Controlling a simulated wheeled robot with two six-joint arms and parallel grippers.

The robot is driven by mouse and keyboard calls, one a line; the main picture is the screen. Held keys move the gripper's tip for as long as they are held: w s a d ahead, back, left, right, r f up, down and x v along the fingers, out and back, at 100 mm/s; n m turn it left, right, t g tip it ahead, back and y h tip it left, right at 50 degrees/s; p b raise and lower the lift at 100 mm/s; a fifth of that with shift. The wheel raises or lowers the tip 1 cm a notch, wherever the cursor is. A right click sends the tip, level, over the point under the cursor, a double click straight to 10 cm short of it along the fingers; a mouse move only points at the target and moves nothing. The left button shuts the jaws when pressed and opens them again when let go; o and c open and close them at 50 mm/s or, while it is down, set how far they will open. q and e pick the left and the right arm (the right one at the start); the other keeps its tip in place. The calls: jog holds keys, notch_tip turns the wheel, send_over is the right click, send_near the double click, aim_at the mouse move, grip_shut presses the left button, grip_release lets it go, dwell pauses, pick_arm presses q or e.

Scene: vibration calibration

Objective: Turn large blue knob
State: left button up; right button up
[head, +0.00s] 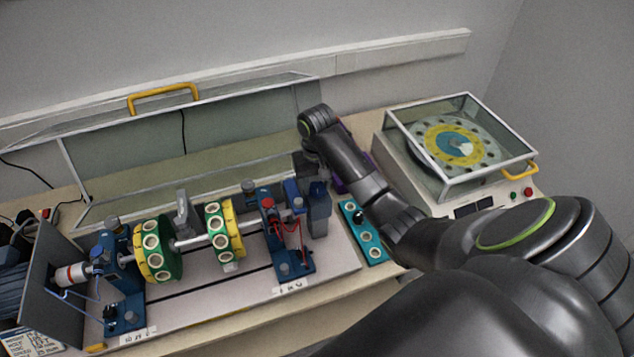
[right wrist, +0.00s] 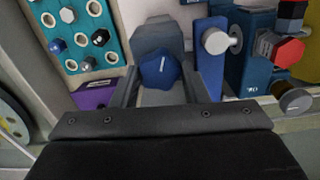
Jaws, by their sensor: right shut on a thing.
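The large blue knob (right wrist: 160,68) shows in the right wrist view as a rounded, lobed blue piece with a small pale mark, in front of a grey block (right wrist: 158,36). My right gripper (right wrist: 164,80) is shut on the knob, one finger on each side of it. In the head view my right gripper (head: 308,166) reaches down at the right end of the rotor rig, beside the dark block (head: 320,214). The gripper and wrist make the knob hard to pick out there. My left gripper is in neither view.
The rotor rig has green and yellow discs (head: 158,250) on a shaft and blue supports (head: 284,240). A teal plate with bolts (head: 364,234) lies to the right. A glass-covered disc machine (head: 455,150) stands at the right. A raised clear cover (head: 190,140) is behind the rig.

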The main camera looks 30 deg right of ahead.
jog(key=m, duration=0.4)
jog(key=shift+w+r, duration=0.1)
jog(key=shift+r, duration=0.1)
jog(key=shift+d+m, duration=0.1)
jog(key=shift+m, duration=1.7)
jog(key=o, duration=0.7)
jog(key=shift+c, duration=0.2)
jog(key=o, duration=0.3)
jog(key=shift+f, duration=0.1)
